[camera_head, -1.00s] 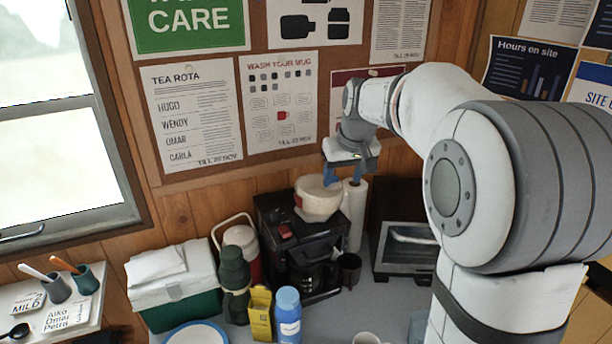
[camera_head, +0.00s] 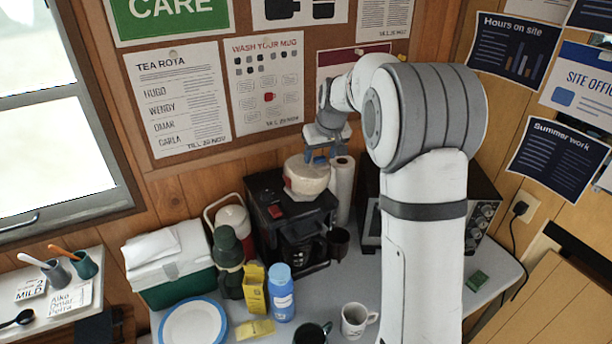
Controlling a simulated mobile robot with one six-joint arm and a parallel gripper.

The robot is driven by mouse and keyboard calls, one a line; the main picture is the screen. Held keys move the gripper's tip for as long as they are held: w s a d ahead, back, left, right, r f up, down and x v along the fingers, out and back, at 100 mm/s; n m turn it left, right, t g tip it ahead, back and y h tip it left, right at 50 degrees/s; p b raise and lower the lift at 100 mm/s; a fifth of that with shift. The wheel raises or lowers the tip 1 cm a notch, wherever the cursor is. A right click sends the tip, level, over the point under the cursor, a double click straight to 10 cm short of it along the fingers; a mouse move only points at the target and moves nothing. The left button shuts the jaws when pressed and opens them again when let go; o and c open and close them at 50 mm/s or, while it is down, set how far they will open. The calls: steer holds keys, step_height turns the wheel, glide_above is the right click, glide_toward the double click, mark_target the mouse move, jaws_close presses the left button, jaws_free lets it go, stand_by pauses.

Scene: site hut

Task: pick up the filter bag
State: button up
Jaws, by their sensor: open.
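A pale, rounded thing (camera_head: 306,178), with a cream top and white side, sits on top of the black coffee maker (camera_head: 266,200). It may be the filter bag, but its shape is partly unclear. My gripper (camera_head: 320,157) is above its upper right part, blue fingers pointing down and apart. The left finger overlaps the pale thing's top edge in this view; the right finger is towards the paper roll. I cannot tell whether the fingers touch the pale thing. Nothing shows held between them.
A paper roll (camera_head: 343,190) stands close right of the coffee maker. A green flask (camera_head: 228,262), yellow carton (camera_head: 254,289), blue bottle (camera_head: 281,293), cool box (camera_head: 167,268) and white mug (camera_head: 357,320) crowd the table. An oven (camera_head: 482,212) stands behind my arm.

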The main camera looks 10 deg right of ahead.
jaws_close()
stand_by(0.6)
